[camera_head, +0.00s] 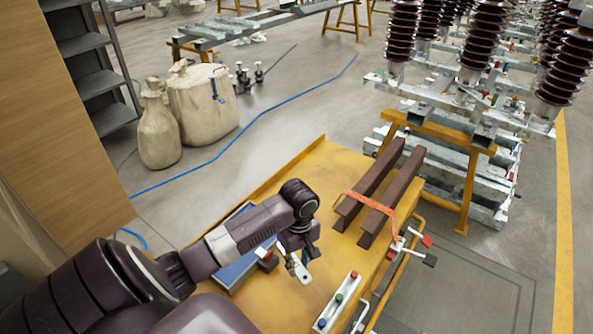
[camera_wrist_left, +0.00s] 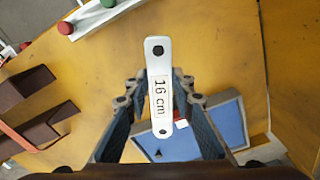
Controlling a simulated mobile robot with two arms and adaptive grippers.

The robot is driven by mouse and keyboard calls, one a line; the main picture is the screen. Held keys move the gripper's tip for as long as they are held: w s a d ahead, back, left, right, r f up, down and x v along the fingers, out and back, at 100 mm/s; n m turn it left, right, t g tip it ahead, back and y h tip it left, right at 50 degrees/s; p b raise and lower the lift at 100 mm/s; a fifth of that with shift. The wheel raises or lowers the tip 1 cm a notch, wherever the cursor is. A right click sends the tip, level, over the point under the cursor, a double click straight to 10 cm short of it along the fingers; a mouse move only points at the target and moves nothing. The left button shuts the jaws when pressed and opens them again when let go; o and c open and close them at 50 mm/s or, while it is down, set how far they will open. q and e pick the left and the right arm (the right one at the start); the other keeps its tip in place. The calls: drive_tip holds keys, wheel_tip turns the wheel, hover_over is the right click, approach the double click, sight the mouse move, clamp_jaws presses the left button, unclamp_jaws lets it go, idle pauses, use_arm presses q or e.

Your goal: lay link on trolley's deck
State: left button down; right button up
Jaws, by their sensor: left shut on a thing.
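The deck also fills much of the left wrist view (camera_wrist_left: 230,48). The gap between link and deck is hard to tell. My right gripper is not in view.
Two brown beams (camera_head: 381,187) with an orange strap lie on the deck's right. A strip with coloured knobs (camera_head: 338,302) lies near the front right edge. A blue-lined tray (camera_head: 236,271) sits partly behind my arm. Bare deck lies behind the gripper.

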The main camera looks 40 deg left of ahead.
sight(298, 292)
use_arm(q)
wheel_tip(298, 292, down, 13)
drive_tip(key=shift+w+a+f+b, duration=0.1)
drive_tip(key=shift+b, duration=0.25)
drive_tip(key=shift+f, duration=0.1)
drive_tip(key=c, duration=1.7)
unclamp_jaws()
drive_tip(key=shift+o, duration=0.2)
wheel_tip(298, 292, up, 12)
drive_tip(key=shift+r+p, duration=0.15)
drive_tip(key=shift+p, duration=0.25)
drive_tip(key=shift+d, duration=0.2)
